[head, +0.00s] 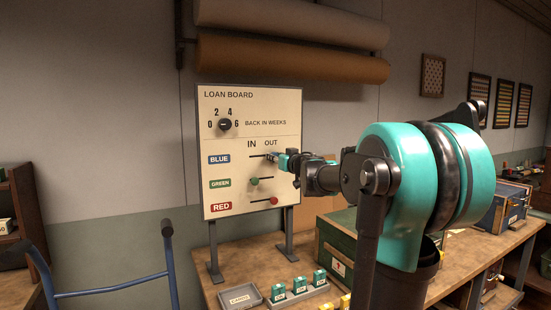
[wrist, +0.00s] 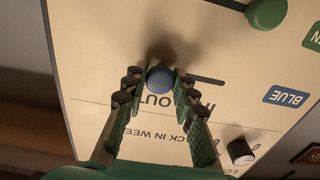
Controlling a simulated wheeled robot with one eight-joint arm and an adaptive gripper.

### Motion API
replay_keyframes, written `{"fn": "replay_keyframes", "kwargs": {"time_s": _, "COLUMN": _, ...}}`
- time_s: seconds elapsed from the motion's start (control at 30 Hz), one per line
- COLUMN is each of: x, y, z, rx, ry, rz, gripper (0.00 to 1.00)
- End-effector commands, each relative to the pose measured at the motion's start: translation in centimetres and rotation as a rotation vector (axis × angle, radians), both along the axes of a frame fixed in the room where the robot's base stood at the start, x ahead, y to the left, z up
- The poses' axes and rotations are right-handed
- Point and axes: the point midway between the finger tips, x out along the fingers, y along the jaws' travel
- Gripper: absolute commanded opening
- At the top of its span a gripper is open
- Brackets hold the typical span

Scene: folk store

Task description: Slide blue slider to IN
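The loan board (head: 225,105) stands upright on the bench, with slider rows marked BLUE, GREEN and RED under the headings IN and OUT. The blue slider's round knob (wrist: 160,79) shows in the wrist view beside the word OUT, at the OUT end of its slot. The slot's bare part (wrist: 206,81) runs from it toward the IN heading and the BLUE label (wrist: 286,97). My gripper (wrist: 159,76) has its fingertips on either side of the blue knob, very close to it. Firm contact is unclear. In the head view my gripper (head: 275,160) hides the blue knob.
The green knob (head: 254,181) and red knob (head: 273,200) sit in the rows below. A black dial (head: 225,124) is above. A grey tray (head: 240,297) and small green boxes (head: 278,292) lie on the bench in front. A green case (head: 336,240) stands behind my arm.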

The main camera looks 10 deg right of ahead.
Motion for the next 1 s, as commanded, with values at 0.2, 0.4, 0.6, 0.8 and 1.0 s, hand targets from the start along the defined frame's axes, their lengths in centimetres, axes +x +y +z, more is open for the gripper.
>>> {"fn": "replay_keyframes", "kwargs": {"time_s": 0.2, "x": 0.0, "y": 0.0, "z": 0.0, "rx": 0.0, "ry": 0.0, "rz": 0.0, "gripper": 0.15}}
{"fn": "replay_keyframes", "kwargs": {"time_s": 0.4, "x": 0.0, "y": 0.1, "z": 0.0, "rx": 0.0, "ry": 0.0, "rz": 0.0, "gripper": 0.15}}
{"fn": "replay_keyframes", "kwargs": {"time_s": 0.6, "x": -0.3, "y": 1.1, "z": 0.0, "rx": 0.0, "ry": 0.0, "rz": 0.001, "gripper": 0.15}}
{"fn": "replay_keyframes", "kwargs": {"time_s": 0.8, "x": -0.7, "y": 2.1, "z": 0.0, "rx": 0.0, "ry": 0.0, "rz": 0.002, "gripper": 0.15}}
{"fn": "replay_keyframes", "kwargs": {"time_s": 1.0, "x": -1.0, "y": 3.2, "z": 0.0, "rx": 0.0, "ry": 0.0, "rz": 0.002, "gripper": 0.15}}
